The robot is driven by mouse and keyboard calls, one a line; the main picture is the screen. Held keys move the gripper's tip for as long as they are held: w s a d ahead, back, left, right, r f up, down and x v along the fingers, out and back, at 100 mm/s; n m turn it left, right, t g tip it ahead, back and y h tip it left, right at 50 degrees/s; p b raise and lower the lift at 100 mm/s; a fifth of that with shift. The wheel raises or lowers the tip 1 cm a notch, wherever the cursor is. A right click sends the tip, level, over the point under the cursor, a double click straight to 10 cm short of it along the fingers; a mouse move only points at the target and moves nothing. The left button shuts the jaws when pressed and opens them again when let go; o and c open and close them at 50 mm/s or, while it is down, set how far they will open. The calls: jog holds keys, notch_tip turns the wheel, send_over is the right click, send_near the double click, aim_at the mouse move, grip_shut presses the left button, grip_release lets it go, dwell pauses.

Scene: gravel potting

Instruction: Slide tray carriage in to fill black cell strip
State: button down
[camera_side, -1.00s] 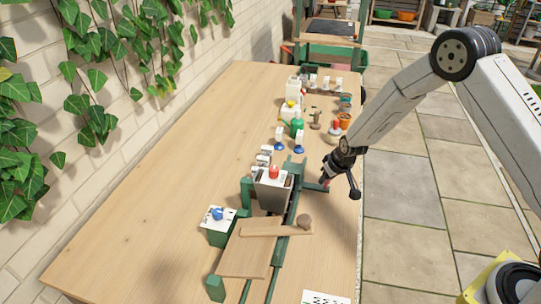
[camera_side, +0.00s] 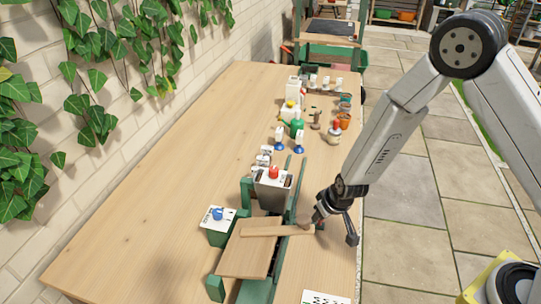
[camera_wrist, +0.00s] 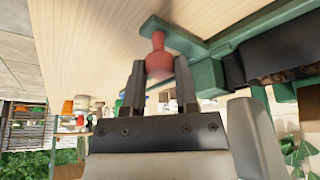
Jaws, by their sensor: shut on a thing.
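My gripper (camera_side: 316,222) is at the right of the green rail fixture in the side view. In the wrist view my gripper (camera_wrist: 159,75) is shut on a red knob (camera_wrist: 158,58), fixed to the green tray carriage (camera_wrist: 205,75). The black cell strip (camera_wrist: 285,55) lies beside it at the right, with brown grains along its edge. In the side view the strip cannot be made out. The grey hopper (camera_side: 268,193) with a red top knob (camera_side: 273,172) stands over the rails. A wooden bar (camera_side: 265,231) lies across the fixture, its right end beside my gripper.
A green box with a blue knob (camera_side: 217,214) stands left of the hopper. A wooden board (camera_side: 245,255) lies in front of it. Bottles, a green watering can (camera_side: 296,128) and pots (camera_side: 344,115) stand farther back. The table's left part is clear.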

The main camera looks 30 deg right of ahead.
jog(key=shift+s+a, duration=1.2)
jog(key=shift+a, duration=0.05)
jog(key=shift+c, duration=1.9)
grip_release()
jog(key=shift+r, duration=0.2)
jog(key=v, duration=0.7)
jog(key=shift+r, duration=0.15)
jog(key=shift+s, duration=0.2)
jog(key=shift+r, duration=0.1)
